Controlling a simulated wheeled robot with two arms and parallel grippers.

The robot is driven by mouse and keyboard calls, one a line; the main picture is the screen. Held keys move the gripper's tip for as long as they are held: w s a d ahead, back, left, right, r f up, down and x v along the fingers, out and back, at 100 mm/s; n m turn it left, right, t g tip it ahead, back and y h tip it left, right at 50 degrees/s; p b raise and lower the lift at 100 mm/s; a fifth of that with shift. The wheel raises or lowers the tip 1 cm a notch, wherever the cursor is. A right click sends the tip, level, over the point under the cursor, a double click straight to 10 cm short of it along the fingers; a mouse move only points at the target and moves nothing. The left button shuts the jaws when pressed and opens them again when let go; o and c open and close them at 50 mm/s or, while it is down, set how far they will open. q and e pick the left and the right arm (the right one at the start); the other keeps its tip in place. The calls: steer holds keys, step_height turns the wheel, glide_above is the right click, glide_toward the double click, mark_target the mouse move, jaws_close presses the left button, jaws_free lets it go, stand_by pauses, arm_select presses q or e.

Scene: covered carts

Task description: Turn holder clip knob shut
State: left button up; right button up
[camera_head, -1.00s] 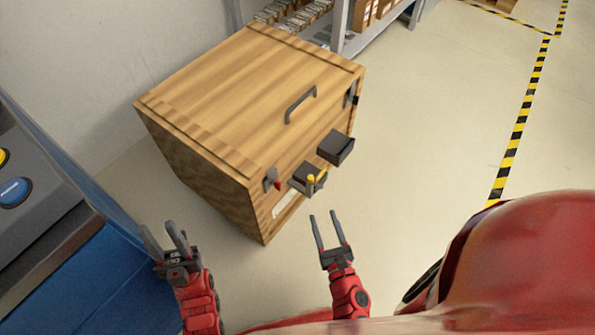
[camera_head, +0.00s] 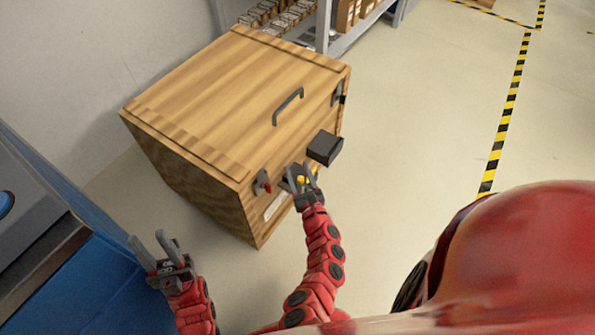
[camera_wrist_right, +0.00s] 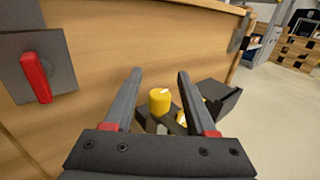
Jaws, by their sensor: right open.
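The yellow knob (camera_wrist_right: 160,100) of the holder clip sits on the front of the wooden cart (camera_head: 222,110). In the right wrist view it shows between my open fingers, a little beyond their bases, and I cannot tell contact. My right gripper (camera_head: 299,170) is open at the knob (camera_head: 301,180) in the head view and partly hides the clip. A second yellow part (camera_wrist_right: 186,92) lies just right of the knob, partly hidden by my right finger. My left gripper (camera_head: 152,240) is open and empty at the lower left, away from the cart.
A red latch (camera_wrist_right: 36,78) on a dark plate is left of the knob. A dark box (camera_head: 325,148) juts out to its right. A handle (camera_head: 288,105) is on the lid. A blue machine (camera_head: 70,280) stands at left; floor at right is clear.

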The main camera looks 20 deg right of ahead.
steer(key=shift+w, duration=0.25)
jaws_close()
